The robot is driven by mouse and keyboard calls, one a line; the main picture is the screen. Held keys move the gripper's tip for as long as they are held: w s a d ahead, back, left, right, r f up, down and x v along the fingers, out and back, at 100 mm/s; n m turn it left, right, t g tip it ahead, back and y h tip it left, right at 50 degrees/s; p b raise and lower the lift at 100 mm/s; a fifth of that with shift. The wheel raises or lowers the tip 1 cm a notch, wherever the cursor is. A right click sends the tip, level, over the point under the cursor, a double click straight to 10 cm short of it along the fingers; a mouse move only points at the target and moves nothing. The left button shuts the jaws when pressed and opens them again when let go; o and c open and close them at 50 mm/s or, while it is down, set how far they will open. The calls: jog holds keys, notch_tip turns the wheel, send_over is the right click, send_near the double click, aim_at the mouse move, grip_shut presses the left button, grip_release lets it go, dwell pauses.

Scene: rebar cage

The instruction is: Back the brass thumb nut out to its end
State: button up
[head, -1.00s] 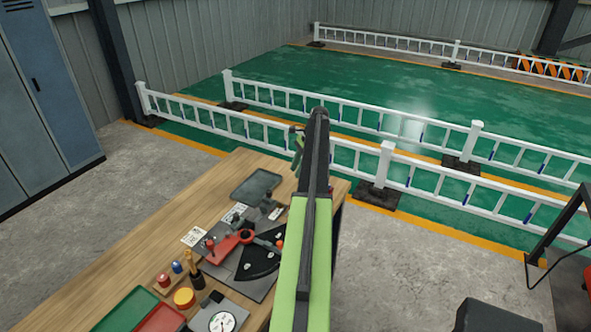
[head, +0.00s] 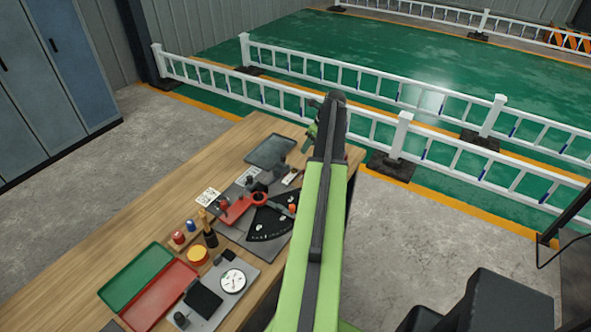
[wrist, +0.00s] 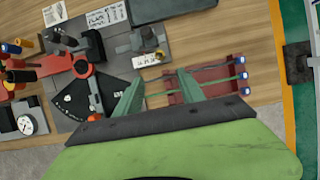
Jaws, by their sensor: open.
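My gripper (wrist: 160,75) is open in the wrist view, with its two green fingers apart and pointing at the bench top. I see nothing held between them. In the head view my gripper (head: 312,130) is at the far end of my arm, over the bench's far end, partly hidden. A small grey fixture (wrist: 150,40) on a dark plate lies beyond the fingertips in the wrist view.
A red block (wrist: 210,85) with green rods and blue ends lies by the right finger. A red lever (wrist: 72,62) and black dial plate (wrist: 95,100) are on the left. A grey tray (head: 271,151) sits on the bench (head: 150,215). White railings (head: 403,130) stand beyond.

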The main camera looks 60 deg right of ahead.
aim_at(294, 169)
jog(key=b+x, duration=1.4)
jog(key=x, duration=0.2)
jog(key=shift+s+d+f, duration=0.1)
jog(key=shift+s+f, duration=0.1)
jog(key=shift+w+f+b, duration=0.25)
jog(key=shift+b, duration=0.15)
jog(key=shift+r, duration=0.1)
grip_shut()
jog(key=shift+a, duration=0.2)
jog(key=shift+d, duration=0.15)
